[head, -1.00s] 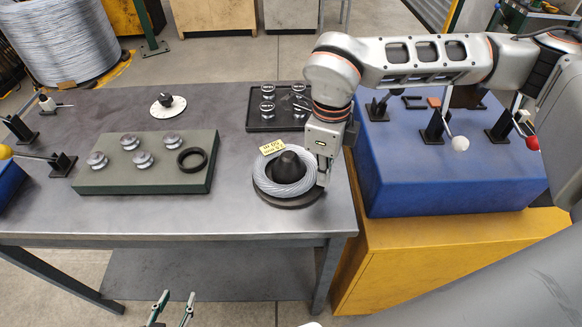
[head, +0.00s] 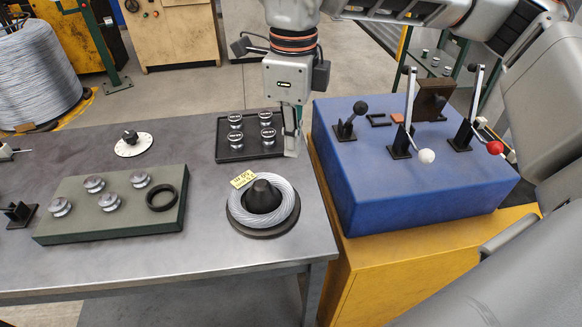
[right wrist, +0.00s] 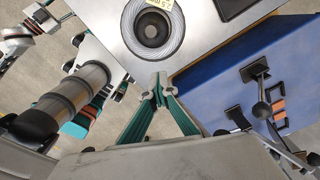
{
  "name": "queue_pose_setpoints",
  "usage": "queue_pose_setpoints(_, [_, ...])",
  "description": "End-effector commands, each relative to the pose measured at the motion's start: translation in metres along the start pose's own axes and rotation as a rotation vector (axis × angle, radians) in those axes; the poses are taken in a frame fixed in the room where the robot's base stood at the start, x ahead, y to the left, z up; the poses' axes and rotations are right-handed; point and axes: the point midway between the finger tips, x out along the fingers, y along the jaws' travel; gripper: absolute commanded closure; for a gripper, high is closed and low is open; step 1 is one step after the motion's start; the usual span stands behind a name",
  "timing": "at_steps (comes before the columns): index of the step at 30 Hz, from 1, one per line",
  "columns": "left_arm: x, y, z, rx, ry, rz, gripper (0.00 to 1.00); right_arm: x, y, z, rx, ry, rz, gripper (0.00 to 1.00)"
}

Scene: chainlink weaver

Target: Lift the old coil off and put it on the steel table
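The old coil (head: 284,213) is a grey wire ring with a yellow tag (head: 243,180). It lies around a black cone (head: 262,196) on a dark round base on the steel table (head: 215,243). It also shows at the top of the right wrist view (right wrist: 178,35). My right gripper (head: 291,150) is above and behind the coil, near the table's right edge, apart from it. In the right wrist view its green fingers (right wrist: 159,82) come together at the tips with nothing between them.
A green block (head: 112,220) with several metal knobs and a black ring stands left of the coil. A black tray (head: 232,150) of silver pieces is behind it. A blue box (head: 400,190) with levers is at the right. Bare table lies between block and coil.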

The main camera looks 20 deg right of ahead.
Motion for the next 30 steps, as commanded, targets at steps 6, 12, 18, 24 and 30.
queue_pose_setpoints(6, [0.0,0.0,0.001,0.0,-0.003,0.0,0.62,-0.036,-0.001,0.0,0.003,0.001,-0.001,1.0])
queue_pose_setpoints(12, [0.0,0.0,0.001,0.0,-0.003,0.001,0.62,-0.048,0.0,-0.001,0.001,0.006,0.003,1.0])
queue_pose_setpoints(18, [0.0,0.0,0.001,0.0,-0.004,0.001,0.62,-0.051,0.001,-0.001,0.001,0.006,0.003,1.0])
queue_pose_setpoints(24, [0.0,0.0,0.001,0.0,-0.003,0.001,0.62,-0.051,0.0,-0.001,0.001,0.005,0.003,0.83])
queue_pose_setpoints(30, [0.0,0.0,0.001,0.0,-0.003,0.0,0.62,-0.051,0.0,-0.001,0.001,0.005,0.003,0.32])
